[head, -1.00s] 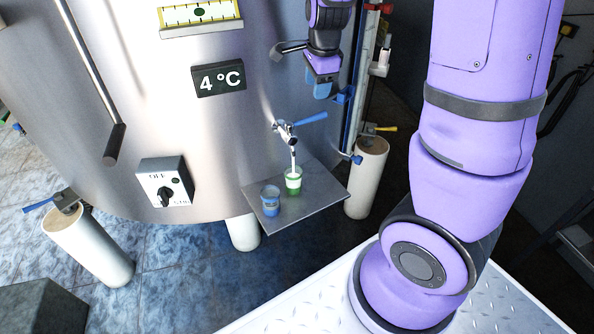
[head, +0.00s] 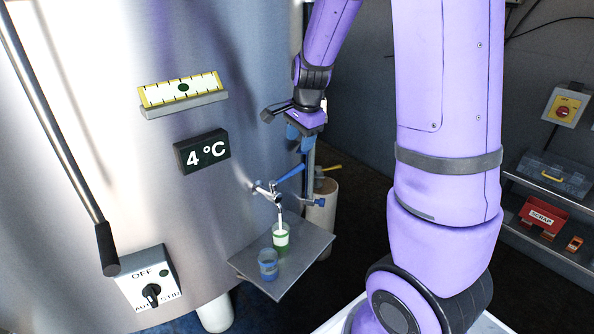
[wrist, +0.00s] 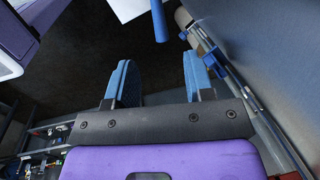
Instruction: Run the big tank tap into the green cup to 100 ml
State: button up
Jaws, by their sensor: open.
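The big tank's tap (head: 268,190) has a blue lever (head: 291,173) pointing right and slightly up. A thin white stream (head: 281,214) runs from its spout into the green cup (head: 281,246). My gripper (head: 303,138) is above the lever, apart from the cup. In the wrist view my gripper (wrist: 161,80) is open, with nothing between its blue fingers.
A blue cup (head: 268,265) stands beside the green cup on the grey shelf (head: 310,258). The tank carries a 4 °C display (head: 202,152), a switch box (head: 147,277) and a long dark-gripped lever (head: 107,248). Wall shelves (head: 550,210) stand at right.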

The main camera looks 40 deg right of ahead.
aim_at(296, 167)
jog(key=f, duration=0.3)
jog(key=w+f, duration=0.1)
jog(key=f, duration=0.3)
jog(key=w+f, duration=0.1)
jog(key=f, duration=0.2)
jog(key=shift+f, duration=0.3)
grip_shut()
